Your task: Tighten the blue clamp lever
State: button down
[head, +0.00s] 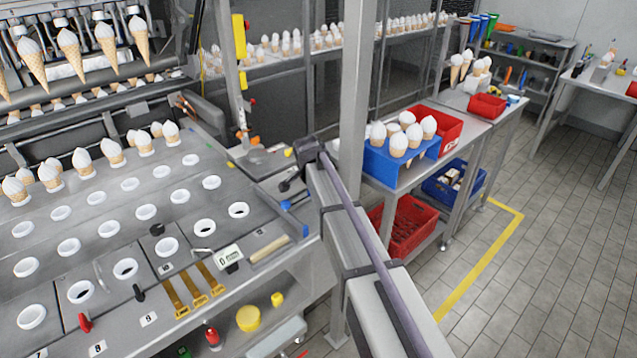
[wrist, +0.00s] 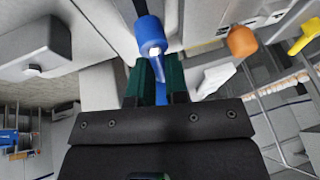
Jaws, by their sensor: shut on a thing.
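The blue clamp lever (wrist: 151,36) is in the upper middle of the wrist view, with a rounded blue end and a blue part running down between my fingers. My gripper (wrist: 160,72) has two dark green fingers, closed on this lower blue part. The fingers hide some of the lever. In the head view a small blue part (head: 286,205) shows at the right edge of the machine's metal deck, beside my arm. My gripper cannot be clearly made out in that view.
An orange knob (wrist: 242,41) and a yellow handle (wrist: 306,36) are to the right of the lever. The deck (head: 110,225) has rows of white ring holders, some with cones. A blue cone rack (head: 385,168) and red bins stand on a table right of my arm.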

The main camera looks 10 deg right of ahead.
jog(key=c, duration=1.1)
grip_release()
jog(key=p+v, duration=0.9)
jog(key=v, duration=0.1)
jog(key=shift+s+r+p, duration=0.2)
jog(key=shift+r+p, duration=0.2)
